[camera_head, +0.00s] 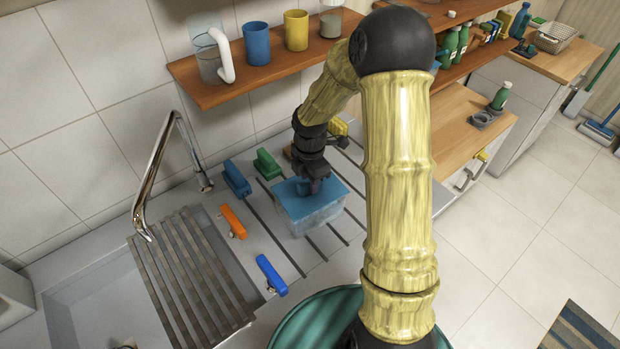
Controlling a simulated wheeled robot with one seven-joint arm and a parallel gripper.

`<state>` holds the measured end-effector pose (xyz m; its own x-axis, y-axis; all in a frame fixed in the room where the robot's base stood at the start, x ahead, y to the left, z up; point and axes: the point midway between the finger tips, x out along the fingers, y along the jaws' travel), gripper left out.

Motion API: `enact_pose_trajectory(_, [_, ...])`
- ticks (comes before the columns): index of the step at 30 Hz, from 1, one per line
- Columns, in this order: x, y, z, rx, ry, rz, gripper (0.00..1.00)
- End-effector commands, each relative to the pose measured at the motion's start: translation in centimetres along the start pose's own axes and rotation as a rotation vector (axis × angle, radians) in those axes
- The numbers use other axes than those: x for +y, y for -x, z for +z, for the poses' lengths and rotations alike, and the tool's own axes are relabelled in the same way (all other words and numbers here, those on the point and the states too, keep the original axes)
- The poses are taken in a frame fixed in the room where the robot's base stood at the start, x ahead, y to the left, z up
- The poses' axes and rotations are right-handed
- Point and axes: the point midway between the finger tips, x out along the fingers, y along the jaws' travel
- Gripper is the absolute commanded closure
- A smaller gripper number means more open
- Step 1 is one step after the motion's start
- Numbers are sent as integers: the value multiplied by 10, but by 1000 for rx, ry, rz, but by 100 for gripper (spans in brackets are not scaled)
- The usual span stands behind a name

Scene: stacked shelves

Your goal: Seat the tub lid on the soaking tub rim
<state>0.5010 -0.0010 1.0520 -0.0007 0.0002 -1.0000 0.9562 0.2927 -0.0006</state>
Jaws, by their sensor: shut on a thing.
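The soaking tub (318,220) is a pale, translucent box standing on the grooved drainboard right of the sink. The blue tub lid (334,192) lies over the tub's top, roughly lined up with it. I cannot tell whether the lid touches the rim all round or sits slightly above it. My gripper (314,185) points down over the middle of the lid and is shut on it. The grip point is small and partly hidden by the gripper's dark body, and the tub's far side is hidden.
The faucet (170,165) and sink rack (187,275) are left. A shelf with cups (256,43) hangs above.

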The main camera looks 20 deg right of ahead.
Motion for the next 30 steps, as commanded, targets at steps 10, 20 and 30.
enact_pose_trajectory(10, [0,-2,0,0,0,0,100])
enact_pose_trajectory(20, [0,-1,-3,0,5,1,100])
enact_pose_trajectory(30, [-2,-2,-4,0,8,3,100])
